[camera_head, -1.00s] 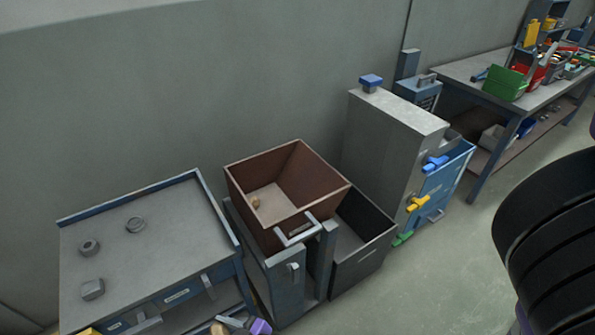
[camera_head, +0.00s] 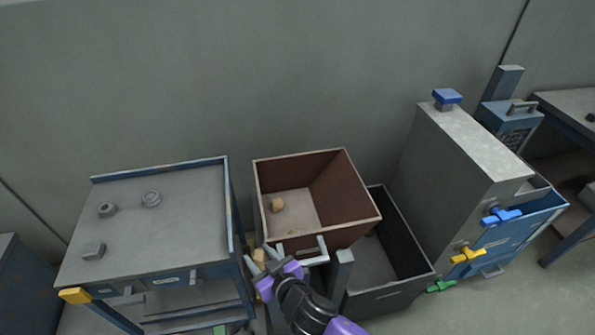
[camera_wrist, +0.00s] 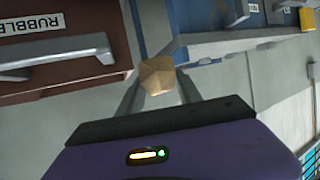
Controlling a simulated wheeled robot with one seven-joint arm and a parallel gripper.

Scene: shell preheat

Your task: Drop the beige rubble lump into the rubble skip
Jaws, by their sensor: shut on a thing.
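My gripper (camera_head: 270,270) is shut on a beige rubble lump (camera_head: 259,257), in front of the rubble skip and outside it. The wrist view shows the lump (camera_wrist: 157,75) between the fingertips, with the skip's label and handle to the left. The rubble skip (camera_head: 343,192) is an open brown box on a dark stand. My arm hides part of the skip's front and stand.
A grey workbench (camera_head: 190,230) with several small metal parts stands on the left. A dark open bin (camera_head: 417,255) sits right of the skip. A tall grey cabinet (camera_head: 455,150) with coloured handles stands further right. The wall is behind.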

